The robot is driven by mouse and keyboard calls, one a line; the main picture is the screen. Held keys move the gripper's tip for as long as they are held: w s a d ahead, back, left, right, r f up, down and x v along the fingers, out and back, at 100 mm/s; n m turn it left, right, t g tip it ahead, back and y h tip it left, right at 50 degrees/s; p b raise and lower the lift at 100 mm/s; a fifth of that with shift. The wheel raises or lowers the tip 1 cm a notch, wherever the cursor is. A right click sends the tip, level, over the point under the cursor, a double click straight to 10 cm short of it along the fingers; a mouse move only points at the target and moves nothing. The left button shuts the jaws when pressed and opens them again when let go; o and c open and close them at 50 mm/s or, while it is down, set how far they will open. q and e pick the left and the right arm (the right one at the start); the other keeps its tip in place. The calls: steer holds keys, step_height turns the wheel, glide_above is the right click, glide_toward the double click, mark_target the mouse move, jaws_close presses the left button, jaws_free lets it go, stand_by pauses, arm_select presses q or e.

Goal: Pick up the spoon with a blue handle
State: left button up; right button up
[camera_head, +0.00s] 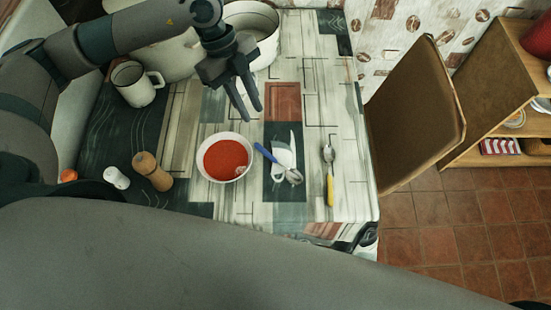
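The spoon with a blue handle (265,153) lies on the table just right of the bowl of red soup, its metal bowl end (293,177) pointing to the lower right. It lies by a small white item (282,157) that I cannot make out clearly. My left gripper (249,114) hangs above the table, up and to the left of the spoon, with its two fingers apart and nothing between them. My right gripper is not in view.
The soup bowl (245,174) is close to the blue handle. A yellow-handled spoon (329,180) lies to the right. A white mug (134,85), a large pot (262,25), a wooden shaker (152,172) and a white shaker (117,178) stand on the table (345,120). A chair (420,115) stands right.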

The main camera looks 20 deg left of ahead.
arm_select(q)
steer(key=p, duration=0.3)
glide_toward(272, 157)
steer(key=shift+x, duration=1.2)
steer(key=shift+s+d+r, duration=0.1)
steer(key=shift+s+d, duration=0.05)
steer(key=shift+s+d+f+p, duration=0.1)
steer(key=shift+d+f+p, duration=0.15)
steer(key=shift+f+p, duration=0.55)
steer(key=shift+p+x, duration=0.55)
steer(key=shift+x, duration=0.55)
steer(key=shift+d+f, duration=0.15)
steer(key=shift+f, duration=0.5)
jaws_close()
